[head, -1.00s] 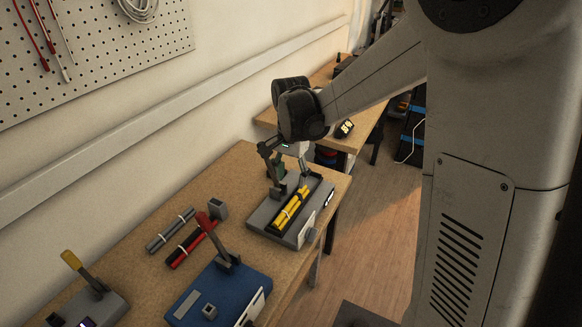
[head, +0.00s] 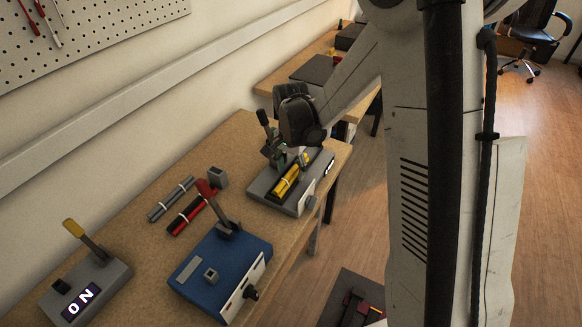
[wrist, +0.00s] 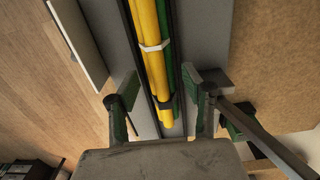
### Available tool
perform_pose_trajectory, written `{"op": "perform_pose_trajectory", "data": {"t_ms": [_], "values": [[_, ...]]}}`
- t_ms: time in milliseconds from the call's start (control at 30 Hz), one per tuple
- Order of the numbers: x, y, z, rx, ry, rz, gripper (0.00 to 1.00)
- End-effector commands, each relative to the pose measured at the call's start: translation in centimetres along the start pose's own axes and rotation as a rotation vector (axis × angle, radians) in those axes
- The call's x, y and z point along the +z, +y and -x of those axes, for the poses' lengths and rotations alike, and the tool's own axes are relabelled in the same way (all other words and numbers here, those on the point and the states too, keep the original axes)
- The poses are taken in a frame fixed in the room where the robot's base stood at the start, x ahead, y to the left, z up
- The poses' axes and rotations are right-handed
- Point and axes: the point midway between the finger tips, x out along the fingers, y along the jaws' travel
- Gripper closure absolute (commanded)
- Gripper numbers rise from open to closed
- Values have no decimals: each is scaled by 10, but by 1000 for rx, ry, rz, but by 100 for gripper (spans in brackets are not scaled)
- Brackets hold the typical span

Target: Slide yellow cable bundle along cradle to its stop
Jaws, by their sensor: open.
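The yellow cable bundle (head: 286,181) lies in the dark cradle (head: 300,186) on a grey fixture at the far end of the bench. In the wrist view the yellow bundle (wrist: 151,45) has a white tie, and a black band near its lower end. A green strip shows beside it in the channel. My gripper (wrist: 164,97) is open, with one finger on each side of the cradle and a gap to the bundle. In the head view my gripper (head: 288,160) is over the fixture's far end, partly hidden by my wrist.
A blue box with a red-handled lever (head: 225,265) stands nearer on the bench. Red and black cables (head: 192,215) and grey cables (head: 170,199) lie behind it. A grey box with a yellow-handled lever (head: 85,285) reads ON. The bench front edge is close to the fixture.

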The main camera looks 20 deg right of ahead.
Motion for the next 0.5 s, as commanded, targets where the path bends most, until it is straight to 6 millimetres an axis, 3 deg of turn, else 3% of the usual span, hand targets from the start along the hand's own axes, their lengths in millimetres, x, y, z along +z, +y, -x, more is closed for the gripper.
{"op": "perform_pose_trajectory", "data": {"t_ms": [67, 367, 500], "values": [[0, 0, 0, 0, 0, 0, 57], [0, 0, 0, 0, 0, 0, 97], [0, 0, 0, 0, 0, 0, 100]]}}
